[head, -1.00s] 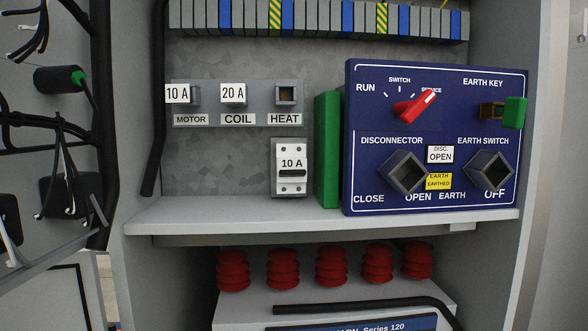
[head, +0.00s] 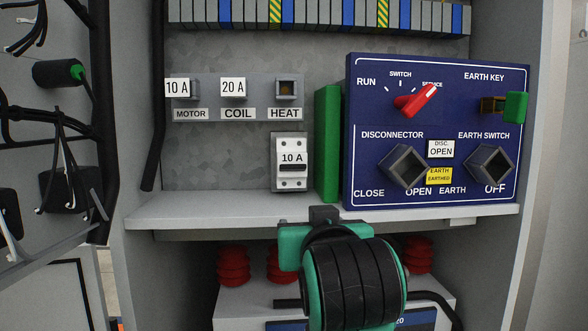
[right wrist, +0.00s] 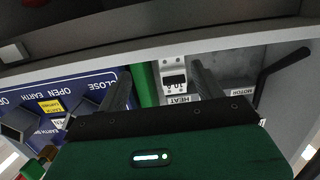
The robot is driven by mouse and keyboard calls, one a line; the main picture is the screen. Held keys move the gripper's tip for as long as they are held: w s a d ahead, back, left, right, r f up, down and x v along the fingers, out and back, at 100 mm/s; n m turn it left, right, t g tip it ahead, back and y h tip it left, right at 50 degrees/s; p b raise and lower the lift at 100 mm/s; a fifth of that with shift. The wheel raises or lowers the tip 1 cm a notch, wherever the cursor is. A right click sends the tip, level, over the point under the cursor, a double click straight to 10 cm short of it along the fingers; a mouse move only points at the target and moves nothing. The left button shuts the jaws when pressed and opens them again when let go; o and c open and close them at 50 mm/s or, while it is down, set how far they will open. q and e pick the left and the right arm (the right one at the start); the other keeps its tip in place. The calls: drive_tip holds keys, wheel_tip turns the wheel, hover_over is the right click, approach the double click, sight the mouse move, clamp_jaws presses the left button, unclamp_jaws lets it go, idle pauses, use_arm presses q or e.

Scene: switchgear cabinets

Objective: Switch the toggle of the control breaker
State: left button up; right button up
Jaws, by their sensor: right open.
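The control breaker (head: 291,178) is a small white block marked 10 A, mounted upright on the grey back plate below the HEAT label. Its toggle is too small in the head view to tell its position. The breaker also shows upside down in the right wrist view (right wrist: 172,78), in the gap between my fingers. My right gripper (right wrist: 160,76) is open and empty, with its two dark fingers pointing toward the breaker and apart from it. In the head view my right gripper (head: 323,214) is at the shelf edge, below and right of the breaker. My left gripper is not in view.
A grey shelf (head: 200,214) juts out below the breaker. A green block (head: 328,145) and the blue switch panel (head: 437,85) stand to its right. Red insulators (head: 233,265) sit under the shelf. The plate left of the breaker is bare.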

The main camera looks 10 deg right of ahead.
wheel_tip(320, 180, up, 7)
drive_tip(key=s+a+t, duration=0.1)
drive_tip(key=s+a, duration=0.1)
drive_tip(key=s, duration=0.1)
drive_tip(key=p, duration=0.7)
approach(293, 167)
drive_tip(key=w, duration=0.7)
drive_tip(key=shift+w+f, duration=0.1)
drive_tip(key=shift+w, duration=0.4)
